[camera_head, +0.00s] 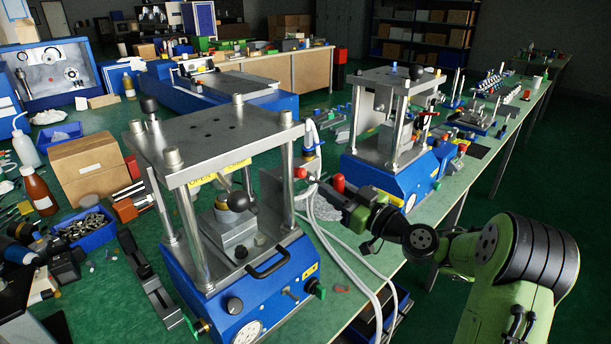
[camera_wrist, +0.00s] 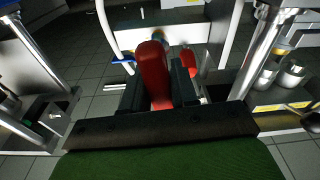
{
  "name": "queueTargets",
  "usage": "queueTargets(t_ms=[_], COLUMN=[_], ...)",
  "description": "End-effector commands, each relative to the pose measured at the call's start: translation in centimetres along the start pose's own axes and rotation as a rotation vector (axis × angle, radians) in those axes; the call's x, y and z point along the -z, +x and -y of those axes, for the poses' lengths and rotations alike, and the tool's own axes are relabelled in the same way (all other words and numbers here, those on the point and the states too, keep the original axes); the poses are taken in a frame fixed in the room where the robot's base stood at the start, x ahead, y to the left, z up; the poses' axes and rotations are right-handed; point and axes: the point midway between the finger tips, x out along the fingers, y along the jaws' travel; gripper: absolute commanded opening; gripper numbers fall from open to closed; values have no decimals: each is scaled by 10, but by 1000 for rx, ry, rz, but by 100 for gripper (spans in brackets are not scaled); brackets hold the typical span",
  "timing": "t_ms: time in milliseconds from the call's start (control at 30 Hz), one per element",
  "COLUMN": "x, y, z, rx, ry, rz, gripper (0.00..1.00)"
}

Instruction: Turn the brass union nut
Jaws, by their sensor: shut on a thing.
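My gripper (camera_head: 318,184) reaches in from the right, between the two blue presses. In the wrist view its dark fingers (camera_wrist: 158,88) are closed around a red, rounded, handle-like piece (camera_wrist: 153,72). A second, smaller red piece (camera_wrist: 188,60) shows just behind the right finger. A small brass-coloured part (camera_wrist: 184,38) shows behind the red pieces, partly hidden; I cannot tell whether it is the union nut.
The near blue press (camera_head: 224,296) stands left of my gripper, the far blue press (camera_head: 392,178) behind it. Pale hoses (camera_head: 347,262) hang below my gripper over the bench edge. A cardboard box (camera_head: 88,172) and bottles crowd the left. Open floor lies at the right.

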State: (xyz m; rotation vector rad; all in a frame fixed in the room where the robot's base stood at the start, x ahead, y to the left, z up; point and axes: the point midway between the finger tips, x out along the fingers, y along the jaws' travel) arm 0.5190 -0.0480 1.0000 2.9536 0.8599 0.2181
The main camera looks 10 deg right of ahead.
Motion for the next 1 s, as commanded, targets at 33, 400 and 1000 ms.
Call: queueTargets(t_ms=[33,400,1000], x=[1,4,5], y=[-3,-24,-33], z=[0,0,0], rx=[0,-1,0], ry=[1,-1,-1], rz=[-1,0,-2], gripper=[0,0,0])
